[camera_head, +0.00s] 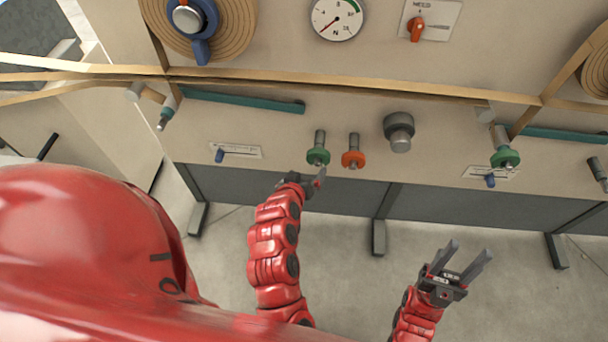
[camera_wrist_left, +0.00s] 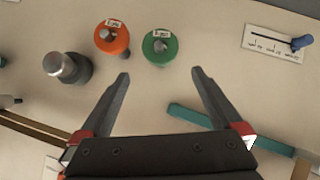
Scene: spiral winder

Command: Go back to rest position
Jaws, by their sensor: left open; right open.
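My left gripper (camera_head: 312,181) is just below the green knob (camera_head: 318,156) on the machine's front panel in the head view. In the left wrist view my left gripper (camera_wrist_left: 160,82) has its two fingers spread wide, with nothing between them. The green knob (camera_wrist_left: 160,46) and the orange knob (camera_wrist_left: 112,37) lie beyond the fingertips, apart from them. My right gripper (camera_head: 468,262) is at the lower right in the head view, over the floor. Its fingers are parted and empty, pointing up and right.
The beige machine panel (camera_head: 270,115) carries a grey knob (camera_head: 399,131), a blue-handled slider (camera_head: 237,152), a teal bar (camera_head: 243,101), a dial gauge (camera_head: 337,17) and a red switch (camera_head: 417,28). A second green knob (camera_head: 505,158) is at right. Grey floor (camera_head: 340,285) below is clear.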

